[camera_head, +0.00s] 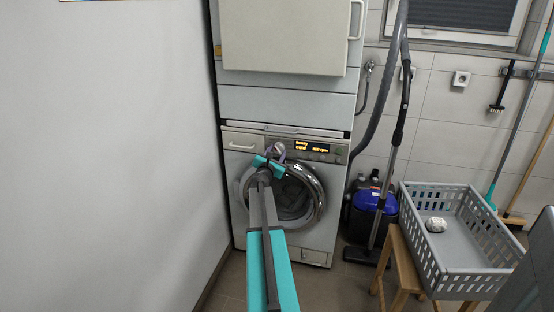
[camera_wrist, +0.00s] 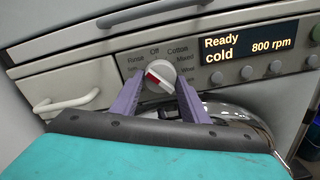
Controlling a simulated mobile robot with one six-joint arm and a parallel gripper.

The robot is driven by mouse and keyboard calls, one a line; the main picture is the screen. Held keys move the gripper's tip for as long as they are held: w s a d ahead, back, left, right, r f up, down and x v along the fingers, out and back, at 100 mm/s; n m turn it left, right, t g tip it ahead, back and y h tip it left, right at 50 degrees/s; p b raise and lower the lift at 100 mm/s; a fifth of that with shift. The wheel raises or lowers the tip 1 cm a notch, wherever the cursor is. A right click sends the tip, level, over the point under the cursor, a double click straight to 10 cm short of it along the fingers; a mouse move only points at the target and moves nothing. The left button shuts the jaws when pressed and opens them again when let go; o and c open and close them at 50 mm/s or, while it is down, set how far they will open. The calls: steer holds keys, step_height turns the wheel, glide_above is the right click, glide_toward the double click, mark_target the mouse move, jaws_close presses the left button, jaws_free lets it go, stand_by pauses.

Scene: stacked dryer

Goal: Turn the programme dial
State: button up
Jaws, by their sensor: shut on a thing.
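The programme dial (camera_wrist: 160,73) is a round white knob with a red mark on the washing machine's panel. Labels such as Off, Cotton, Mixed and Rinse ring it; the mark lies slanted, between upper left and lower right. My gripper (camera_wrist: 161,82) has its two purple fingers on either side of the dial and is shut on it. In the head view my gripper (camera_head: 277,153) is at the panel, and it largely hides the dial. The display (camera_wrist: 248,47) reads "Ready", "cold" and "800 rpm".
The washing machine (camera_head: 238,163) has a round glass door (camera_head: 305,190) below the panel, and a dryer (camera_head: 285,100) is stacked above. A vacuum cleaner (camera_head: 372,200) stands to the right. A grey basket (camera_head: 470,275) sits on a wooden stool (camera_head: 400,268). A white wall (camera_head: 110,150) is close on the left.

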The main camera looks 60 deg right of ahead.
steer(key=shift+f+m+b, duration=0.2)
steer(key=shift+m+b, duration=2.1)
steer(key=shift+b, duration=1.15)
steer(key=m+b, duration=0.2)
steer(key=b, duration=0.1)
steer(key=shift+w+r+m+b, duration=0.1)
steer(key=shift+r+m+b, duration=0.05)
steer(key=shift+m+b, duration=0.2)
steer(key=shift+r+m, duration=0.1)
steer(key=shift+m, duration=0.25)
steer(key=o, duration=1.1)
steer(key=shift+c, duration=0.2)
steer(key=shift+a, duration=0.2)
steer(key=v, duration=1.3)
steer(key=shift+a+p, duration=0.2)
steer(key=shift+p, duration=0.2)
